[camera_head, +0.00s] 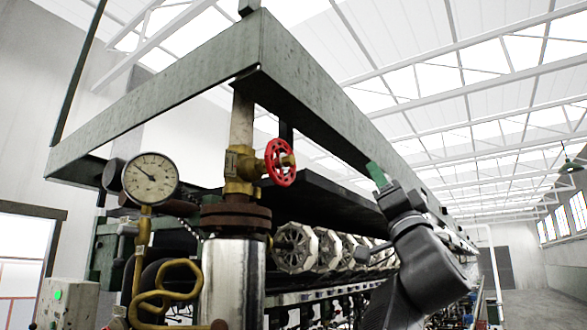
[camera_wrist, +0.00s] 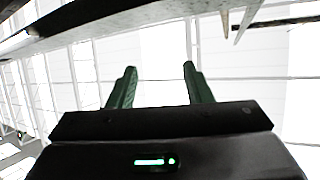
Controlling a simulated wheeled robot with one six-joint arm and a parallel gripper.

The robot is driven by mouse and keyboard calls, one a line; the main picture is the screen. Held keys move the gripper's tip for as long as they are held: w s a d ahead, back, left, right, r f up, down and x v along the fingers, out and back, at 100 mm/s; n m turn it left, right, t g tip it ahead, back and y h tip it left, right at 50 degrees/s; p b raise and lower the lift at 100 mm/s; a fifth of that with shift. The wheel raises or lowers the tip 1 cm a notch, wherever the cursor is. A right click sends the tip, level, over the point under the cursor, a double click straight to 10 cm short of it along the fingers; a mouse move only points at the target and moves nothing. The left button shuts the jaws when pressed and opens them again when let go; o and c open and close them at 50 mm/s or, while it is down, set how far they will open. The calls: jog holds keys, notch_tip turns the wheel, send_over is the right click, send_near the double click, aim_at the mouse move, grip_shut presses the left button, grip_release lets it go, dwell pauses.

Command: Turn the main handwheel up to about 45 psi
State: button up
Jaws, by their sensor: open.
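The red handwheel (camera_head: 280,162) sits on a brass valve (camera_head: 241,165) on top of the steel column, in the middle of the head view. A round white pressure gauge (camera_head: 150,178) stands to its left; its needle shows, but the numbers are too small to read. My gripper (camera_head: 378,174) is to the right of the handwheel, well apart from it, with its green fingers pointing up. In the wrist view my gripper (camera_wrist: 158,84) is open, with nothing between its two green fingers. The handwheel does not show in the wrist view.
A green-grey metal frame (camera_head: 300,85) runs above the valve and back along the machine. A brass coiled pipe (camera_head: 165,290) is below the gauge. White reels (camera_head: 295,247) line the machine behind the column. Open floor (camera_head: 555,285) lies at the right.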

aim_at(293, 163)
jog(key=s+a+f+n+g+y, duration=0.2)
jog(key=a+f+n+g+y, duration=0.2)
jog(key=a+n+g+y, duration=0.6)
jog(key=shift+n+t, duration=0.5)
jog(key=shift+t, duration=0.1)
jog(key=p+x, duration=0.4)
jog(key=x, duration=1)
jog(key=shift+w+r, duration=0.1)
jog(key=c, duration=0.9)
